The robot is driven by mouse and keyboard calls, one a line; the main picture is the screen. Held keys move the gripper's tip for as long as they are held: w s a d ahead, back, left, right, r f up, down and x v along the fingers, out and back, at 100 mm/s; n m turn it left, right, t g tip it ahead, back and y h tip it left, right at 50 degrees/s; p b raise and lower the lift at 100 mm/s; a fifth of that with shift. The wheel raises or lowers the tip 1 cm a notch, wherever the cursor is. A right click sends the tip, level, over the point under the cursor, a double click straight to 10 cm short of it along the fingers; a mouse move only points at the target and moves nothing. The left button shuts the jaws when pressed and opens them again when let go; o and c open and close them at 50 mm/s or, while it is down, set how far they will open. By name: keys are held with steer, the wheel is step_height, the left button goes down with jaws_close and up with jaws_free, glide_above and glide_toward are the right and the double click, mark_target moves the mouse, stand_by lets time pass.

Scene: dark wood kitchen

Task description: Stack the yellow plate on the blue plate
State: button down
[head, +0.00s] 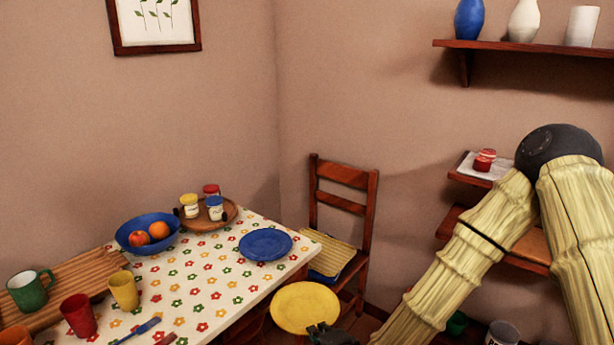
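The yellow plate (304,306) is off the table, just beyond its right edge at the bottom centre of the head view, lying roughly level. My gripper (322,328) is at the plate's near rim and appears shut on it; its fingers are small, dark and partly cut off by the picture's bottom edge. The blue plate (265,244) lies flat and empty on the flowered tablecloth, near the table's far right corner. The yellow plate is apart from it, nearer and lower right in the picture.
On the table (205,275) are a blue bowl (135,244) of fruit, a round wooden tray (229,208) with jars, several cups and some cutlery (140,328). A wooden chair (342,205) stands behind the yellow plate. Shelves (540,50) are on the right wall.

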steer(key=s+d+f+m+h+p, duration=0.1)
steer(key=s+d+f+m+h, duration=0.1)
steer(key=d, duration=0.5)
steer(key=s+d+f+m+t+h+p, duration=0.1)
steer(key=s+d+f+m+h+p, duration=0.1)
steer(key=d, duration=0.6)
steer(key=shift+f+h, duration=0.15)
steer(key=shift+h, duration=0.25)
steer(key=shift+s, duration=0.1)
